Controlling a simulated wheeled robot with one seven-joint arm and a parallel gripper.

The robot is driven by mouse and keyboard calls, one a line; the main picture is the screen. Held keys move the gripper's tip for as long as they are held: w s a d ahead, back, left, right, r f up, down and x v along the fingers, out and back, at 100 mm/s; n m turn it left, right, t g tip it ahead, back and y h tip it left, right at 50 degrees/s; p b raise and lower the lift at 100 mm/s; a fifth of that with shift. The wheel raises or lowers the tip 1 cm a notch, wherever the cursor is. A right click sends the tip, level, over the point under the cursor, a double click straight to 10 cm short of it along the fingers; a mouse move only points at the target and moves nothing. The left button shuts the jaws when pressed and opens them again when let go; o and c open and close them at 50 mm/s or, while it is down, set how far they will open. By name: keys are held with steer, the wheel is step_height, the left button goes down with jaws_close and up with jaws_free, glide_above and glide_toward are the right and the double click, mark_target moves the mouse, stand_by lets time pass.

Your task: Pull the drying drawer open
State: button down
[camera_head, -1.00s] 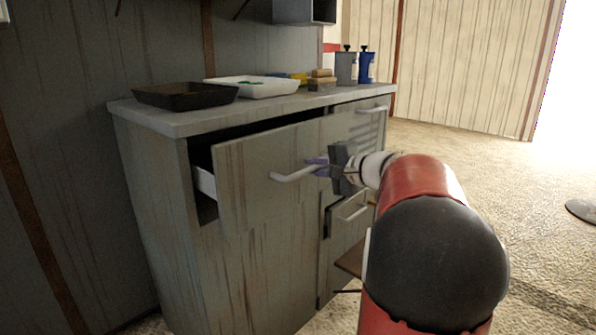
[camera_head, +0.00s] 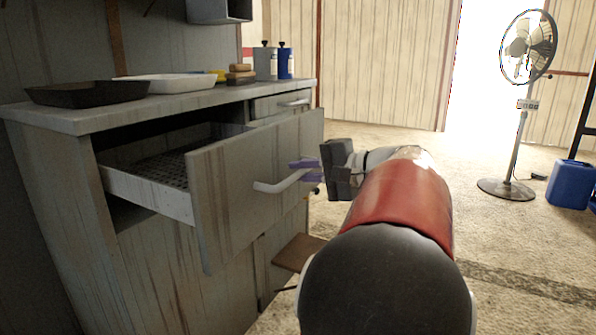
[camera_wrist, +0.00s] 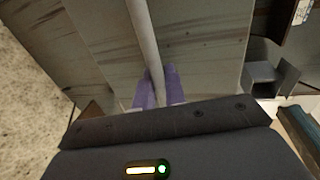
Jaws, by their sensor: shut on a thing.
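The drying drawer (camera_head: 256,178) stands well out of the grey wooden cabinet (camera_head: 160,284). Its white side wall and dark mesh floor show behind the front. A pale bar handle (camera_head: 278,184) runs across the drawer front. My gripper (camera_head: 304,170), with purple fingertips, is shut on the handle near its right end. In the wrist view the handle (camera_wrist: 145,40) runs down between the two purple fingers (camera_wrist: 158,88). The fingers hide part of the handle.
On the cabinet top are a dark tray (camera_head: 86,94), a white tray (camera_head: 165,83), sponge-like blocks (camera_head: 241,73) and two bottles (camera_head: 275,62). A brown board (camera_head: 298,252) juts out low. A fan (camera_head: 522,110) and blue can (camera_head: 571,184) stand right. Floor between is clear.

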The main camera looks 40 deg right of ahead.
steer(key=c, duration=1.5)
jaws_free()
steer(key=shift+c, duration=0.2)
steer(key=v, duration=0.7)
steer(key=shift+s+p, duration=0.4)
steer(key=shift+p, duration=0.05)
steer(key=shift+d, duration=0.15)
